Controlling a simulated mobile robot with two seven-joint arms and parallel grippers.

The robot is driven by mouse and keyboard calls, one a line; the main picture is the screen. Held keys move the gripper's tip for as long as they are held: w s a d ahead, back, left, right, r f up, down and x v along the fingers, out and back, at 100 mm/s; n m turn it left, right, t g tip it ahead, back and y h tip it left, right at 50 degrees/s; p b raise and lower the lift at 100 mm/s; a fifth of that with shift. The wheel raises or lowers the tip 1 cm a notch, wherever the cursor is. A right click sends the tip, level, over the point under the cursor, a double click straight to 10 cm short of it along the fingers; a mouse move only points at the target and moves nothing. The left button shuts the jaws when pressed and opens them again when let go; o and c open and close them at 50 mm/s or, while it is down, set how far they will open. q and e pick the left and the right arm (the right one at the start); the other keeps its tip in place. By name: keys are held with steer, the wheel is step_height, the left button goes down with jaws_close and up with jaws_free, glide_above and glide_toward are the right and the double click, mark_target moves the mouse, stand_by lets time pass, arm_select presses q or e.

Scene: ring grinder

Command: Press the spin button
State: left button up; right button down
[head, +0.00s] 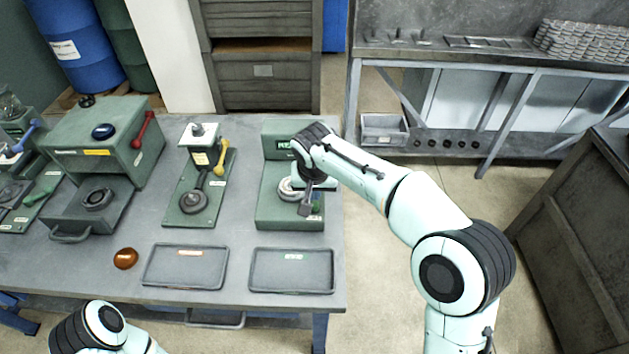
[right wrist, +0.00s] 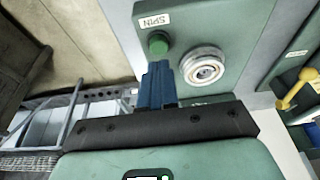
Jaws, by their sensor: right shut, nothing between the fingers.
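The green spin button (right wrist: 158,44) is a round green knob on the green ring machine, next to a white SPIN label (right wrist: 153,20). My right gripper (right wrist: 157,64) is shut and empty. Its blue fingertips are close to the button in the right wrist view; I cannot tell whether they touch it. A metal ring (right wrist: 203,68) sits on the machine beside the button. In the head view the right gripper (head: 316,208) is over the front right of the machine (head: 275,222), and the button is hidden there. My left gripper is out of view.
Two empty trays (head: 185,266) (head: 291,270) lie at the table's front. A brown round object (head: 125,258) lies left of them. Left of the machine stand a station with a yellow lever (head: 222,158) and a green box with an open drawer (head: 85,222). The table's right edge is near.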

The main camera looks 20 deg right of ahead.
mark_target(314, 206)
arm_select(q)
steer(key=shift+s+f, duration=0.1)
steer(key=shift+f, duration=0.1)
arm_select(e)
steer(key=shift+f, duration=1.35)
